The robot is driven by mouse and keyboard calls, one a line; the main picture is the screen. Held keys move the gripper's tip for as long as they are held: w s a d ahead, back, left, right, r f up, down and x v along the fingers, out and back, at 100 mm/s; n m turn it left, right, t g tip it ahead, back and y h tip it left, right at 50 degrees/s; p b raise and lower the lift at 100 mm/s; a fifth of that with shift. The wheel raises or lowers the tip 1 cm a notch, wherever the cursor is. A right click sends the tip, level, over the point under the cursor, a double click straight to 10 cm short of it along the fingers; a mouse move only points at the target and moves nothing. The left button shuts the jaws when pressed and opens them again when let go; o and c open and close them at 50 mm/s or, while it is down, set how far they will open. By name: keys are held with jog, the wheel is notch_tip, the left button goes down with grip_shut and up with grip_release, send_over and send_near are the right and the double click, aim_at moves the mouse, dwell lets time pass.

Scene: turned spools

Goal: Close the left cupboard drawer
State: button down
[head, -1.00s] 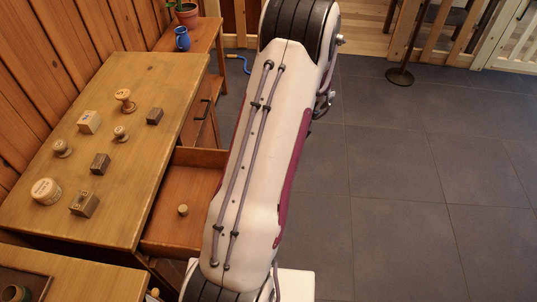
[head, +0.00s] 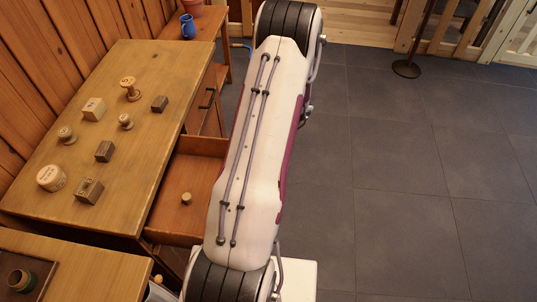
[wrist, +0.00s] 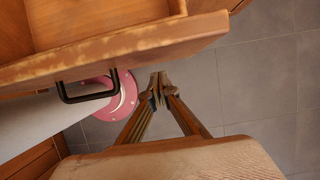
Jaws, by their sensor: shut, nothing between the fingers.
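The left cupboard drawer (head: 190,157) stands pulled out from the cupboard in the head view, with a small wooden spool (head: 186,198) inside. In the wrist view the worn top edge of an open drawer front (wrist: 120,52) and its black bar handle (wrist: 86,93) show at upper left. My gripper (wrist: 158,78) is shut and empty, over the grey floor to the right of the handle and apart from it. In the head view my gripper is hidden, and my arm covers the drawer's right end.
The cupboard top (head: 150,65) carries several spools and blocks. A second drawer front with a dark handle (head: 207,98) sits farther back, beside the open drawer. A lower table (head: 95,268) stands at front left.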

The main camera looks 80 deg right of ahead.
jog(key=shift+w, duration=0.9)
jog(key=w, duration=2.5)
jog(key=shift+w, duration=0.15)
jog(key=shift+r, duration=0.1)
jog(key=shift+s, duration=0.5)
jog(key=s, duration=0.3)
jog(key=shift+s, duration=0.2)
jog(key=v, duration=1)
